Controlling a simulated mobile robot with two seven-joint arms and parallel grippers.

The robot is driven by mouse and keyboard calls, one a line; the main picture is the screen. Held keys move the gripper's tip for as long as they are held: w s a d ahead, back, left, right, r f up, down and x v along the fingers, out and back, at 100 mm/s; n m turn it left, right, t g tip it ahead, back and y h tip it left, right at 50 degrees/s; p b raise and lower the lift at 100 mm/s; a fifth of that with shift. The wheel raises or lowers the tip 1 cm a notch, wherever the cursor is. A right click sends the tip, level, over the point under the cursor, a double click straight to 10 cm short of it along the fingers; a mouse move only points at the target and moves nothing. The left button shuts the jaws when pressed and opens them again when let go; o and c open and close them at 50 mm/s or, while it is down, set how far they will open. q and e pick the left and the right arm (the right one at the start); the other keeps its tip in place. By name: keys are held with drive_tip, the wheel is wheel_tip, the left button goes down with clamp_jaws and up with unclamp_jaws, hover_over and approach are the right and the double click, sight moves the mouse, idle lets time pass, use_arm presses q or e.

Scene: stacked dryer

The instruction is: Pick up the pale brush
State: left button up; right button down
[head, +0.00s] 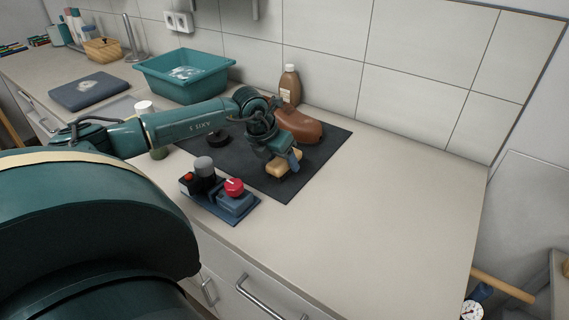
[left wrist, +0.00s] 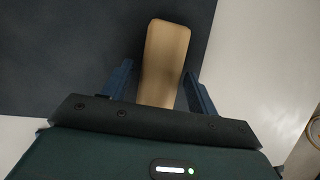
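The pale brush (head: 283,168) is a tan, rounded block on the dark mat (head: 240,160), near the mat's front right part. My left gripper (head: 290,160) is right over it and hides part of it. In the left wrist view the brush (left wrist: 163,55) reaches in between the two blue fingers of my left gripper (left wrist: 158,70). The fingers are open, one on each side, with a visible gap to the brush on both sides. The brush's near end is hidden behind the gripper body. My right gripper is not in view.
A brown shoe (head: 299,126) and a brown bottle (head: 289,85) stand just behind the gripper. A tray with bottles and a red knob (head: 233,187) is at front left. A teal basin (head: 183,76) stands further back. The counter to the right (head: 390,210) is clear.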

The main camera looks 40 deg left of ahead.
use_arm(q)
drive_tip(key=shift+r, duration=0.1)
drive_tip(key=c, duration=0.9)
